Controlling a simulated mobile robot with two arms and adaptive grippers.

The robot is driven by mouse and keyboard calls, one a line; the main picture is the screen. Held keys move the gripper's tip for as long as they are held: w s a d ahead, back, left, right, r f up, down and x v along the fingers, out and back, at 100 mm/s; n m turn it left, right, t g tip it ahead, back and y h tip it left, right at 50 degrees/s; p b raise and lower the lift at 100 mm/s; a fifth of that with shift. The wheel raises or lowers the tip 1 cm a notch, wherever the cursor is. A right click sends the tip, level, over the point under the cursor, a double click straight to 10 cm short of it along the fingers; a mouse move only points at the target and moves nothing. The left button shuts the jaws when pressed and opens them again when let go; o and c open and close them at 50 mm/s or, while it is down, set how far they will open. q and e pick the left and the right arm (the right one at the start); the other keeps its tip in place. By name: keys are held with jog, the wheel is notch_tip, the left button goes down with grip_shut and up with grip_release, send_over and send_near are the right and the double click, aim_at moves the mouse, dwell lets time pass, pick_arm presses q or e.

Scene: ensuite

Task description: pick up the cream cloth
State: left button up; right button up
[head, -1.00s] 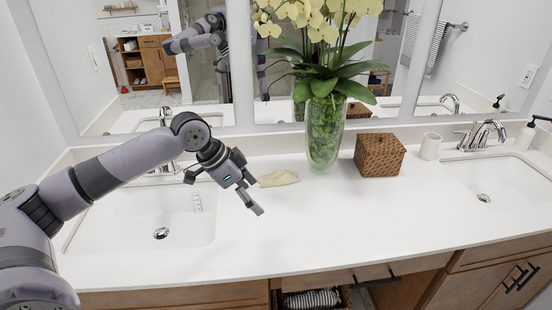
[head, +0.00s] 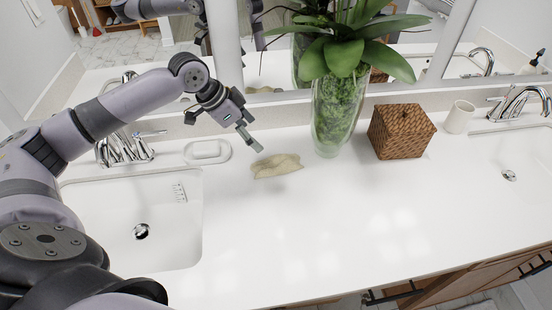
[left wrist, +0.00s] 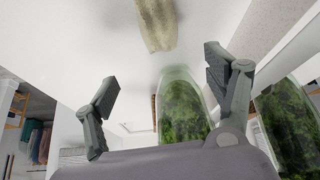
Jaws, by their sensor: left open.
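The cream cloth (head: 277,165) lies crumpled on the white counter (head: 270,225), left of the glass vase. In the left wrist view the cloth (left wrist: 157,24) is at the top, beyond and between the fingers. My left gripper (head: 248,138) is just left of the cloth and above the counter in the head view. Its fingers are spread and empty in the left wrist view (left wrist: 160,78), apart from the cloth. My right gripper is not in view.
The vase (head: 338,113) with green filling and leaves stands right of the cloth. Beyond it are a woven box (head: 400,131) and a white cup (head: 459,117). A soap dish (head: 207,151) and left sink (head: 140,220) are at left. The front counter middle is clear.

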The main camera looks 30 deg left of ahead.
pick_arm(q)
jog(key=p, duration=0.2)
send_over(276, 160)
jog(key=s+a, duration=0.2)
jog(key=f, duration=0.7)
jog(key=shift+d+f, duration=0.2)
jog(key=shift+f, duration=0.1)
jog(key=shift+d+f, duration=0.2)
jog(key=shift+f, duration=0.3)
jog(key=p+x, duration=0.1)
jog(key=x, duration=0.2)
jog(key=shift+a+f+p, duration=0.1)
jog(key=shift+f+p, duration=0.2)
jog(key=shift+f, duration=0.05)
jog(key=shift+w+f, duration=0.2)
jog(key=shift+f, duration=0.15)
jog(key=shift+c, duration=0.2)
jog(key=shift+c, duration=0.6)
jog(key=c, duration=1)
jog(key=shift+r, duration=0.15)
